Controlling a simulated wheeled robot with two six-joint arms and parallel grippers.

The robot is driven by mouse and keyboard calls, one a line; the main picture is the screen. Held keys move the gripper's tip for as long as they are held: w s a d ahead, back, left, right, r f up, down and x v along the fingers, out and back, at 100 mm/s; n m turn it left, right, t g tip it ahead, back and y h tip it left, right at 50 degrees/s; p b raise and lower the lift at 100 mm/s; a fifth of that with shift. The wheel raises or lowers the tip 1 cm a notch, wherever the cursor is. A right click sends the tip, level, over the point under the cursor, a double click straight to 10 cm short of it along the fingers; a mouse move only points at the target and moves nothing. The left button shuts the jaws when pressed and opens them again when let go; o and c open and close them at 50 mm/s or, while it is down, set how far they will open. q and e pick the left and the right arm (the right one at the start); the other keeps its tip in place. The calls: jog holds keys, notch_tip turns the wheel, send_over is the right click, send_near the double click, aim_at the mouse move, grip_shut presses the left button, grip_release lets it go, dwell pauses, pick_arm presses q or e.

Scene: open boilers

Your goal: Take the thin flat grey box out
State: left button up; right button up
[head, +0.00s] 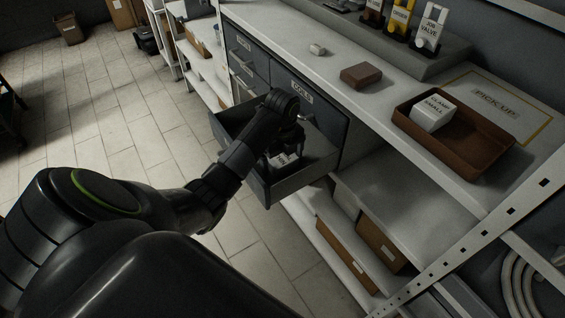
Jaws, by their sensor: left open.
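A grey drawer (305,180) stands pulled out of the grey cabinet under the counter. My left arm reaches over its left wall, and my left gripper (284,148) is down inside it, open. Below the gripper a small pale patch with dark print (284,159) shows, perhaps the label of a box in the drawer. The gripper and wrist cover most of it, so I cannot make out the box's outline or whether the fingers touch it. The right side of the drawer floor looks bare. My right gripper is out of view.
On the counter (335,72) lie a reddish-brown block (361,76) and a small pale piece (317,49). A brown tray (408,118) holds a white "clamp small" box (433,113), beside a marked "pickup" area (497,103). Cartons (349,250) sit on lower shelves.

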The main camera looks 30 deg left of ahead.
aim_at(283, 157)
pick_arm(q)
jog(key=shift+f, duration=0.2)
jog(key=c, duration=1.1)
jog(key=shift+r, duration=0.1)
jog(key=shift+r, duration=0.4)
notch_tip(283, 157, up, 4)
jog(key=shift+f+p, duration=0.2)
jog(key=shift+p, duration=0.25)
notch_tip(283, 157, up, 4)
jog(key=p, duration=0.4)
jog(key=shift+r, duration=0.25)
jog(key=shift+r+p, duration=0.5)
jog(key=shift+p, duration=0.05)
